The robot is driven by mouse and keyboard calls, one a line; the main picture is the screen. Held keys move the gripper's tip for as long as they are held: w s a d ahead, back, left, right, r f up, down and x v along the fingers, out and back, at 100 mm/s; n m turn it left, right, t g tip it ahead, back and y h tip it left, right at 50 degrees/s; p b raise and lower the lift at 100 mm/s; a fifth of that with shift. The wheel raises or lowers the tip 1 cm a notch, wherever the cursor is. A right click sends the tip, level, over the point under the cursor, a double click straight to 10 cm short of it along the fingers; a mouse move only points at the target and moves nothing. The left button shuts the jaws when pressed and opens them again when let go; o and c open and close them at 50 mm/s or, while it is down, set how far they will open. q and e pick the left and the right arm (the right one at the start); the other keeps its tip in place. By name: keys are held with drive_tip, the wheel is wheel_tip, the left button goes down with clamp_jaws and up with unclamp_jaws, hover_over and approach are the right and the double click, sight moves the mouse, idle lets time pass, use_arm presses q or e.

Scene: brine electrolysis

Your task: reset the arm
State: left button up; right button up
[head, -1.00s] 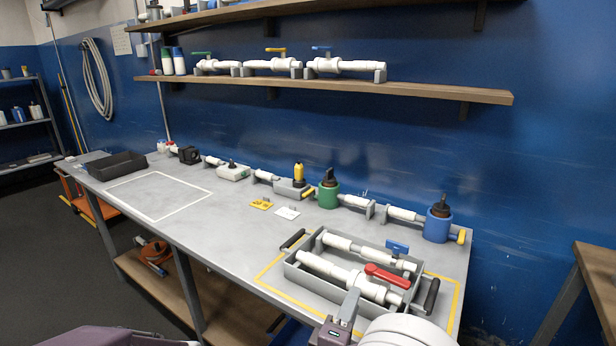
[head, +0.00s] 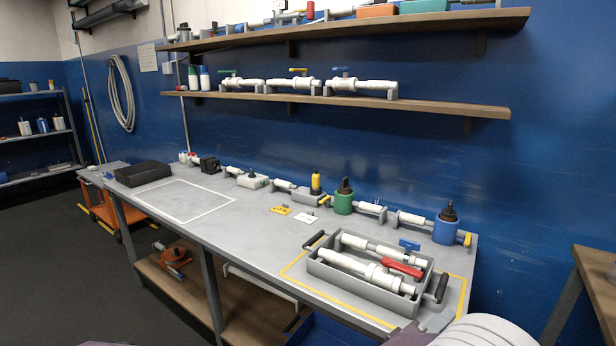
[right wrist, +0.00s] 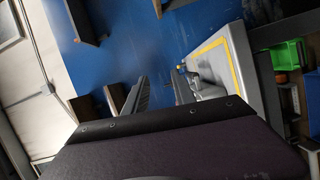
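My right gripper (head: 437,321) shows only in part at the bottom right of the head view, just in front of the table's near right corner. In the right wrist view its two dark fingers (right wrist: 160,90) stand apart with nothing between them. A grey tray (head: 342,283) with black handles stands inside a yellow outline on the table. It holds white pipe pieces, one with a red valve handle (head: 402,268) and one with a blue valve handle (head: 409,245). My right gripper is apart from the tray.
The grey table (head: 240,240) has a bare white-outlined area at left and a black bin (head: 143,174) behind it. A green-bodied device (head: 344,202) and a blue-bodied device (head: 446,231) stand along the back. Shelves hang above; a wooden bench (head: 597,275) stands at right.

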drive_tip(key=s+d+f+m+g+y, duration=0.1)
drive_tip(key=s+d+f+m+g, duration=0.25)
drive_tip(key=s+d+g, duration=0.2)
drive_tip(key=s+d+f+m+g+y, duration=0.1)
drive_tip(key=s+d+f+m+g, duration=0.3)
drive_tip(key=s, duration=0.3)
drive_tip(key=s+a+f+m+g+y, duration=0.1)
drive_tip(key=s+a+f+y, duration=0.2)
drive_tip(key=a+f+y, duration=0.15)
drive_tip(key=s+a+f+g+y, duration=0.2)
drive_tip(key=s+a+f+y, duration=0.1)
drive_tip(key=a+f+y, duration=0.15)
drive_tip(key=w+a+f+n+t+y, duration=0.2)
drive_tip(key=w+a+t+y, duration=0.15)
drive_tip(key=w+a, duration=0.45)
wheel_tip(320, 180, up, 18)
drive_tip(key=p, duration=1.8)
drive_tip(key=shift+s+a+r, duration=0.15)
drive_tip(key=shift+s+a, duration=0.05)
drive_tip(key=shift+s, duration=0.25)
